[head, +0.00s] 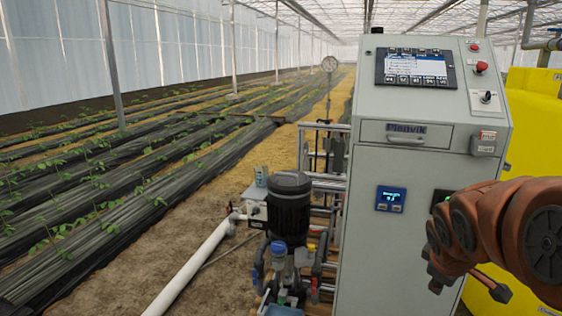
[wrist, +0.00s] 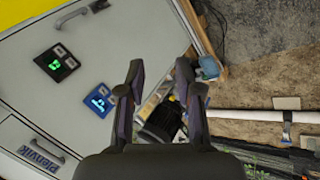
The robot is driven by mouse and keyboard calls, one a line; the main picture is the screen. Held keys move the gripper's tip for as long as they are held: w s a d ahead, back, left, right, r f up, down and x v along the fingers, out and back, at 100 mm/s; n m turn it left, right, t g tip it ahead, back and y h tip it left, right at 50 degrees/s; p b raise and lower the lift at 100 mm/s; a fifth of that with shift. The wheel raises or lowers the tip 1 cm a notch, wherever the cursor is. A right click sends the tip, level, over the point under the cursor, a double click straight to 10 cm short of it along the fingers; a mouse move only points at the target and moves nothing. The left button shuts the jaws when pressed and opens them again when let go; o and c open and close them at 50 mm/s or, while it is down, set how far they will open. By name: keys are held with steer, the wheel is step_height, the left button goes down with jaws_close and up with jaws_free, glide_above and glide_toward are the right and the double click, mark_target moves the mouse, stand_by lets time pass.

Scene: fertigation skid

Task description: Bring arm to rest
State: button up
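My arm (head: 520,230) reaches in from the right in the head view, folded in front of the cabinet's lower right side. My gripper (wrist: 160,72) shows in the wrist view with its two dark fingers apart and nothing held between them. The grey control cabinet (head: 388,245) stands close by and fills the left of the wrist view (wrist: 100,45). In the head view the gripper's fingers are not clearly visible.
A dark pump (head: 289,205) stands left of the cabinet, with a white pipe (head: 195,262) running to the lower left. A yellow tank (head: 535,140) is behind my arm. Sandy ground (head: 110,275) and planted rows lie to the left.

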steer(key=s+a+f+m+g+y, duration=0.25)
steer(key=s+a+f+g, duration=0.2)
steer(key=s+a, duration=0.65)
steer(key=s+a+f+m+g+y, duration=0.1)
steer(key=s+a+f+m+g, duration=0.45)
steer(key=s, duration=0.95)
step_height(320, 180, up, 19)
steer(key=a+t+p, duration=0.1)
steer(key=t+p, duration=0.2)
steer(key=p, duration=1.3)
steer(key=shift+w+a+n+p, duration=0.15)
steer(key=shift+a+n+p, duration=0.15)
steer(key=shift+n+p, duration=0.1)
